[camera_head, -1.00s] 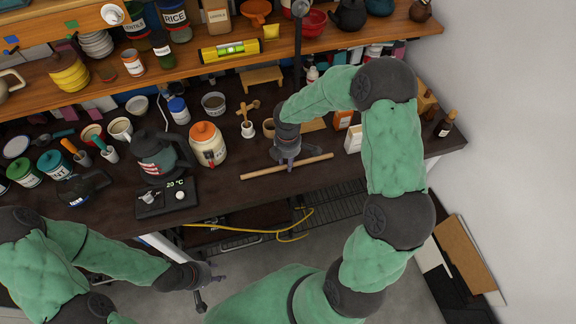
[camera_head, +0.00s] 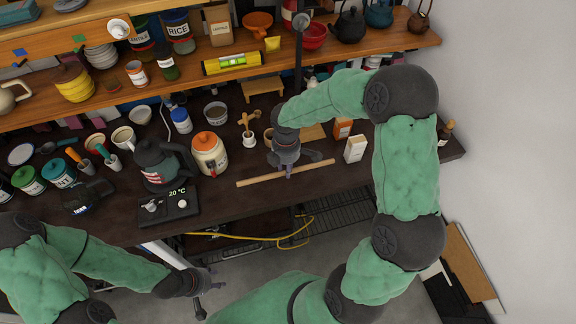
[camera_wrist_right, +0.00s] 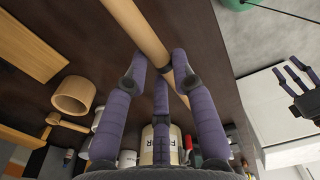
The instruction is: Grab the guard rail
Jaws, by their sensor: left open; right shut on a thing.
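The guard rail is a light wooden rod (camera_head: 258,180) along the front edge of the dark counter. My right gripper (camera_head: 289,172) comes down on it from above, a little right of its middle. In the right wrist view the rod (camera_wrist_right: 139,28) runs between the purple fingers of my right gripper (camera_wrist_right: 163,75), which are shut on it. My left gripper (camera_head: 212,284) is open and empty, low in front of the counter and away from the rod. It also shows at the right of the wrist view.
On the counter (camera_head: 225,203) stand a kettle (camera_head: 157,165) on a black base, an orange-lidded jar (camera_head: 209,153) and a small white-and-orange box (camera_head: 355,149). A shelf above holds a yellow level (camera_head: 232,64). A yellow cable (camera_head: 265,237) hangs below the counter.

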